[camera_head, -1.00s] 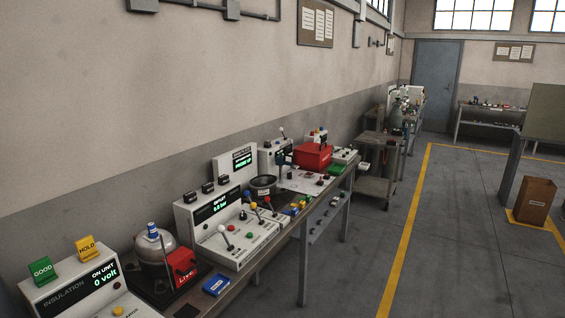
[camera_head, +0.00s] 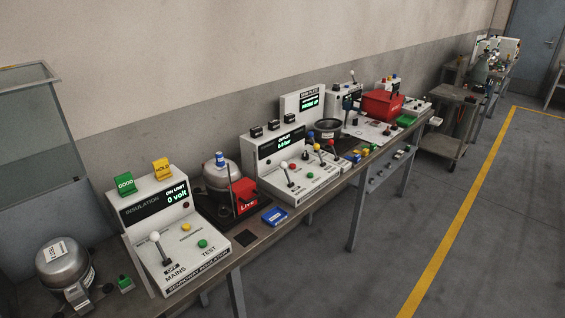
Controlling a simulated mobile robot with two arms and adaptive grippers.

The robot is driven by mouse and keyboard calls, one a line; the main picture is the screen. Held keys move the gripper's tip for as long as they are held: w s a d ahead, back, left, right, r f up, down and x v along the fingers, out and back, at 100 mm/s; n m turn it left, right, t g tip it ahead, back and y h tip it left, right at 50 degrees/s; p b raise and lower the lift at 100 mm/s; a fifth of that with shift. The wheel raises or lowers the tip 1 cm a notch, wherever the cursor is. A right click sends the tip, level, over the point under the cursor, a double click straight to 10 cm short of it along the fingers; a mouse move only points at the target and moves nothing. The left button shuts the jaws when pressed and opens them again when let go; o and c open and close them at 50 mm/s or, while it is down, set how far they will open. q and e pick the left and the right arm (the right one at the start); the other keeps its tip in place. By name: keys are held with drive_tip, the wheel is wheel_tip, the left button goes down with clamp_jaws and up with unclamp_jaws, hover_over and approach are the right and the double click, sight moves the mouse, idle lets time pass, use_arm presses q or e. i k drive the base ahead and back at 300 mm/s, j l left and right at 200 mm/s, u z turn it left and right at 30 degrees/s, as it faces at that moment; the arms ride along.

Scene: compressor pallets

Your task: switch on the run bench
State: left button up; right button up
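No panel in view carries a readable "run bench" name. A white console (camera_head: 306,176) with a dark display reading about 0.0 bar stands mid-table. It has levers with white, red, blue and yellow knobs and a green button. Nearer, the insulation console (camera_head: 166,232) shows "0 volt". Its white-knobbed mains lever (camera_head: 160,247) stands above a label reading OFF. Green GOOD (camera_head: 125,184) and yellow HOLD (camera_head: 161,169) tags sit on top. A smaller panel (camera_head: 301,104) with a green-lit display stands behind the middle console. Neither of my grippers is in view.
A compressor (camera_head: 63,265) sits at lower left. Another stands between the consoles beside a red LIVE box (camera_head: 245,196). A blue block (camera_head: 274,216) lies near the table's front edge. A red case (camera_head: 382,105) and a cart (camera_head: 444,128) are farther back. The floor at right is clear.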

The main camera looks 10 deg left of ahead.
sight(284, 165)
drive_tip(key=i+j+z, duration=0.15)
drive_tip(key=i, duration=0.25)
drive_tip(key=i+j+z, duration=0.1)
drive_tip(key=i, duration=0.3)
drive_tip(key=i+j+z, duration=0.15)
drive_tip(key=i+j, duration=0.2)
